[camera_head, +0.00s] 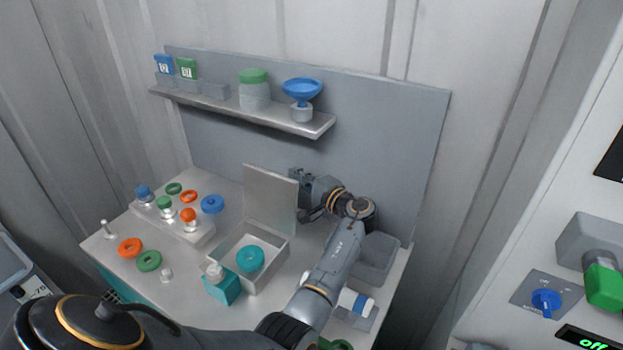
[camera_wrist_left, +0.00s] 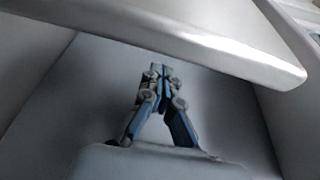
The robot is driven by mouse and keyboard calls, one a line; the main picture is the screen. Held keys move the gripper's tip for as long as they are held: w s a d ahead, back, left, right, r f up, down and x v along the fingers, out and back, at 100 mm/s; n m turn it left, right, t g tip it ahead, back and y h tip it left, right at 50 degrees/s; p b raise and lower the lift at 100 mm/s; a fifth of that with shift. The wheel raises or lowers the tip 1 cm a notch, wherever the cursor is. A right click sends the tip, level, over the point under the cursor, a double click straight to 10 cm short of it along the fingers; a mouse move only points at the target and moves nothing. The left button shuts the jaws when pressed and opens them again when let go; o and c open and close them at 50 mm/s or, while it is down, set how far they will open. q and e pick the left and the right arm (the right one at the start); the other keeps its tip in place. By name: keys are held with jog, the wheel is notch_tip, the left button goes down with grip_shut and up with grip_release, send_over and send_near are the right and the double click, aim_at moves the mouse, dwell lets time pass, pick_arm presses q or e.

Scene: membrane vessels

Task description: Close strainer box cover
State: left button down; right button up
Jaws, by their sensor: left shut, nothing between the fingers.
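The strainer box (camera_head: 279,257) is an open grey box on the bench with a teal ring (camera_head: 250,259) inside. Its flat cover (camera_head: 270,200) stands upright along the back edge, so the box is open. My left gripper (camera_head: 296,177) is at the upper right corner of the cover, appearing behind it; I cannot tell if they touch. The fingers are shut and empty, and they also show closed together in the left wrist view (camera_wrist_left: 160,70). The cover cannot be made out in the wrist view. My right gripper is not in view.
A shelf (camera_head: 240,112) with jars and a blue funnel (camera_head: 301,89) hangs above; its edge crosses the wrist view (camera_wrist_left: 210,40). Coloured rings and a fittings rack (camera_head: 180,222) lie left. A grey bin (camera_head: 375,258) stands right.

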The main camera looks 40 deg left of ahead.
aim_at(289, 182)
pick_arm(q)
jog(key=s, duration=0.1)
jog(key=s+p, duration=0.2)
jog(key=s, duration=0.1)
jog(key=shift+d+r, duration=0.25)
jog(key=shift+r, duration=0.15)
